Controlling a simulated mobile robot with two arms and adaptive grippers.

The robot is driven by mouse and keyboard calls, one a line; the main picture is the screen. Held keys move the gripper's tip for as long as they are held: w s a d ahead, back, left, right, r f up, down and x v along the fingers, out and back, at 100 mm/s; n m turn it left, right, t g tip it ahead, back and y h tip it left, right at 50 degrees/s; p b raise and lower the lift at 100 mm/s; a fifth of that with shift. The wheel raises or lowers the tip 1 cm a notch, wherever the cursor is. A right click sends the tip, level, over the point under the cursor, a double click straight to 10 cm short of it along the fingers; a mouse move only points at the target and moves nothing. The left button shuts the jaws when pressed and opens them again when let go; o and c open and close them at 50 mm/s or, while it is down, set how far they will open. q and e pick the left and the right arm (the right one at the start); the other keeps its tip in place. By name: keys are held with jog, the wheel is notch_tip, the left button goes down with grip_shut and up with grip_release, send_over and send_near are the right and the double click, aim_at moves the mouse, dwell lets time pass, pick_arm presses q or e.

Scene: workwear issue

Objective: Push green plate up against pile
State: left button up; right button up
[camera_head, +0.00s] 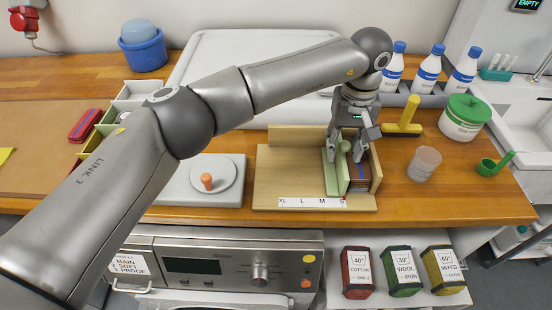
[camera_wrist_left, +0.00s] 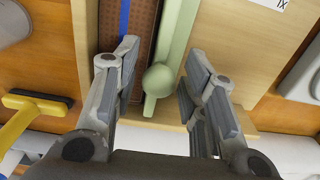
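The pale green plate (camera_head: 342,178) stands in the wooden tray (camera_head: 285,165), with a round green knob (camera_wrist_left: 158,79) at its gripper side. The pile (camera_head: 359,175), brown with a blue stripe, sits just right of the plate, by the tray's right wall. In the left wrist view the pile (camera_wrist_left: 140,35) lies left of the plate (camera_wrist_left: 182,35), very close; I cannot tell whether they touch. My left gripper (camera_head: 345,153) points down over them. Its fingers (camera_wrist_left: 162,58) are apart, either side of the knob, with visible gaps. My right gripper is not in view.
A size strip (camera_head: 312,202) runs along the tray's front; the tray's left part is empty. A yellow-handled brush (camera_head: 404,122) lies behind right, a clear cup (camera_head: 425,163) stands right. A grey scale-like device (camera_head: 205,180) with an orange knob is left.

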pick_arm(q)
jog(key=shift+r+p, duration=2.1)
jog(key=shift+r, duration=1.95)
jog(key=shift+s+f, duration=0.1)
jog(key=shift+f, duration=0.05)
